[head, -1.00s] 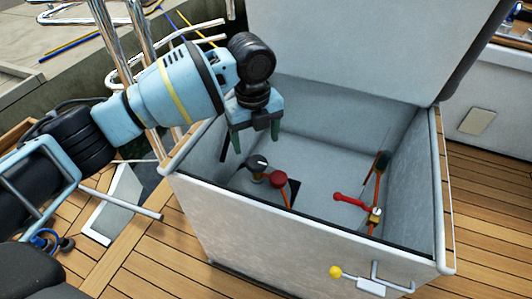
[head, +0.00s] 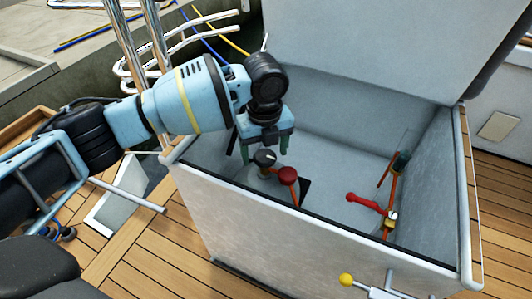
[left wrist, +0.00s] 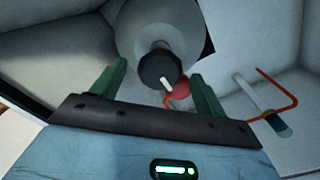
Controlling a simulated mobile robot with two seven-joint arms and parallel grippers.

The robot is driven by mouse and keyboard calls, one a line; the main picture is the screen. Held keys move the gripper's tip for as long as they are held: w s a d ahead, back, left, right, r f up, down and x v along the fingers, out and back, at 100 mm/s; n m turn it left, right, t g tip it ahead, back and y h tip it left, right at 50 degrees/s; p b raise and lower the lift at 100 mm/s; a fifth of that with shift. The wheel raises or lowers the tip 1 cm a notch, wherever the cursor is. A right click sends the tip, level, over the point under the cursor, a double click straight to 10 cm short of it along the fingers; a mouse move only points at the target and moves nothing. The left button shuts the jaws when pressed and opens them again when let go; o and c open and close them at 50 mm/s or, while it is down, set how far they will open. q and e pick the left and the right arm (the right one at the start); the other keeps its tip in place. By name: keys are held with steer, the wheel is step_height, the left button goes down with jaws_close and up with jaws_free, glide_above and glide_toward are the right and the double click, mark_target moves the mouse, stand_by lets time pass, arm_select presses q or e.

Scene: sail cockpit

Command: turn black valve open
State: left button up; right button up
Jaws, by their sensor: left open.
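The black valve (head: 265,158) is a round black knob with a white mark on top, low inside the open white locker. In the left wrist view the black valve (left wrist: 160,69) shows on a pale round base, just beyond and between the fingertips. My left gripper (head: 264,150) is open, pointing down above the knob. In the left wrist view its two green fingers (left wrist: 159,85) stand apart with nothing held between them; whether they touch the knob I cannot tell. My right gripper is not in view.
A red knob (head: 288,175) stands right beside the black valve. A red-handled lever (head: 366,202) and orange pipe (head: 391,195) are at the locker's right. The locker's front wall (head: 320,230) and raised lid (head: 365,45) bound the space. A yellow-knobbed lever (head: 346,280) is outside in front.

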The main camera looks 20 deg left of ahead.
arm_select(q)
steer(key=shift+f, duration=0.15)
steer(key=c, duration=1)
